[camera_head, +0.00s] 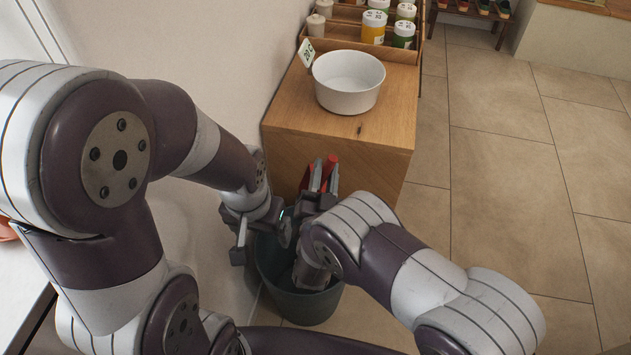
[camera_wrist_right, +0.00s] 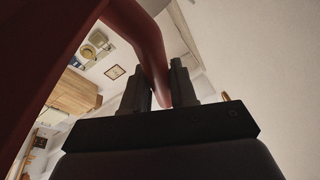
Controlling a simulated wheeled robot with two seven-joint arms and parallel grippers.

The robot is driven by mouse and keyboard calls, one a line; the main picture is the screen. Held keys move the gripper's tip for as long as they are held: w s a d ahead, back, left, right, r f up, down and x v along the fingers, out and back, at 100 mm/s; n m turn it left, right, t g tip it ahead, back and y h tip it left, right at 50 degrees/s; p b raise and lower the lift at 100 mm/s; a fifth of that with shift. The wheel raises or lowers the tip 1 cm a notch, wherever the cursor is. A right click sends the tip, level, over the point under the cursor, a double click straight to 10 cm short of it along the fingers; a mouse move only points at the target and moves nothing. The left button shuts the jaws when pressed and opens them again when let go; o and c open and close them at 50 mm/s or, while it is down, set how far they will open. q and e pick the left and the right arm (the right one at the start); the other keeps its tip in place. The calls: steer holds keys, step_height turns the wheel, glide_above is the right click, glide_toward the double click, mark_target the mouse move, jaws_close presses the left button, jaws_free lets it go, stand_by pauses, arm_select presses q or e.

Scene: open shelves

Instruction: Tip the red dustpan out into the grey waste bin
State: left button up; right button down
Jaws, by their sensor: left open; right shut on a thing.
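The red dustpan (camera_head: 331,165) is mostly hidden in the head view; a red piece shows between the fingers of my right gripper (camera_head: 324,180). In the right wrist view its red handle (camera_wrist_right: 146,40) runs down between the two fingertips (camera_wrist_right: 160,88), and a wide dark red part fills the upper left. My right gripper is shut on it. The grey waste bin (camera_head: 306,308) stands on the floor below the right wrist, its opening largely covered by my arms. My left gripper (camera_head: 262,238) is open at the bin's left rim. The bin's contents are hidden.
A wooden cabinet (camera_head: 340,140) stands just behind the bin, with a white bowl (camera_head: 348,80) on top. A wooden rack (camera_head: 400,50) with several jars is beyond it. A pale wall (camera_head: 210,60) is close on the left. Tiled floor (camera_head: 500,150) is free on the right.

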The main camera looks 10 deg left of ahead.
steer(key=w+d+f+m+g+b, duration=0.2)
steer(key=d+f+m, duration=0.3)
steer(key=d, duration=0.3)
steer(key=w+d+f+m+g+h+b, duration=0.1)
steer(key=w+d+f+m+b, duration=0.2)
steer(key=d+f+m, duration=0.3)
step_height(320, 180, down, 2)
steer(key=shift+w+d+f+g+h, duration=0.1)
steer(key=shift+w+d+g+h, duration=0.25)
steer(key=shift+w+d, duration=0.65)
steer(key=shift+s+d, duration=0.15)
step_height(320, 180, up, 8)
steer(key=p, duration=0.6)
stand_by(0.4)
